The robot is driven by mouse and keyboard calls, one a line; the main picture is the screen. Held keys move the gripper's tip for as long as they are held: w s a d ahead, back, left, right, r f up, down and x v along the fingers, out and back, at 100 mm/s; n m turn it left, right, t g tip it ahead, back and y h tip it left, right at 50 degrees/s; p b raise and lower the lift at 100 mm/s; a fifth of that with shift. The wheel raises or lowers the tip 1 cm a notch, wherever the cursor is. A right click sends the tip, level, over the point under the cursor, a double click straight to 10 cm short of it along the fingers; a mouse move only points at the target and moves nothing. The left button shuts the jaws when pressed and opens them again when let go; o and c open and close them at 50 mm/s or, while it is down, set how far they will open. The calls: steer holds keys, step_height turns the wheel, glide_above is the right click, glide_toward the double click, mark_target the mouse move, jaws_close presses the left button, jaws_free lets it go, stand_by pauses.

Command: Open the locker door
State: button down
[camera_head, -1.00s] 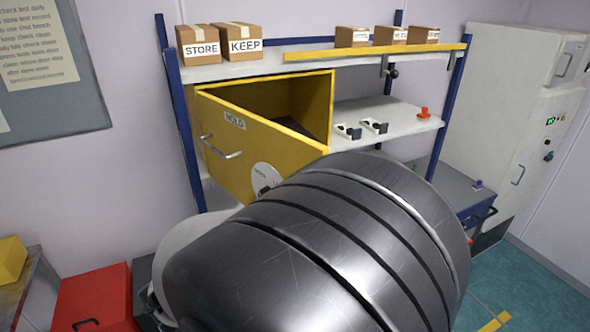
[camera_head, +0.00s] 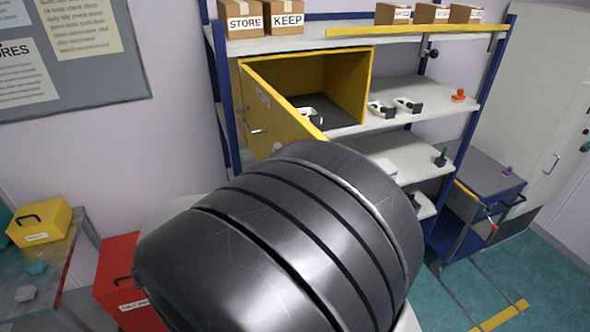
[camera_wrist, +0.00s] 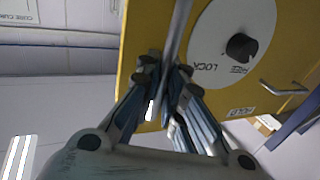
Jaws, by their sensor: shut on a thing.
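The yellow locker door (camera_head: 277,110) stands ajar, swung out from its left side, in the head view. It bears a grey bar handle (camera_head: 254,131) near its left edge. In the wrist view, the door (camera_wrist: 145,35) fills the upper middle, with a white LOCK dial and black knob (camera_wrist: 241,47). My gripper (camera_wrist: 165,75) is shut on a grey metal bar (camera_wrist: 180,25) at the door, beside the dial. The fingers hide part of the bar. In the head view my arm hides the gripper and the door's lower part. The locker's opening (camera_head: 335,85) shows a dark floor.
A white-and-black item (camera_head: 307,115) shows inside the locker. Shelves to the right hold clips (camera_head: 405,106) and a red item (camera_head: 458,96). Cartons (camera_head: 285,18) stand on top. A red box (camera_head: 118,265) and a yellow case (camera_head: 40,222) are at left.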

steer(key=c, duration=1.7)
jaws_free()
steer(key=shift+s, duration=0.1)
steer(key=v, duration=1.2)
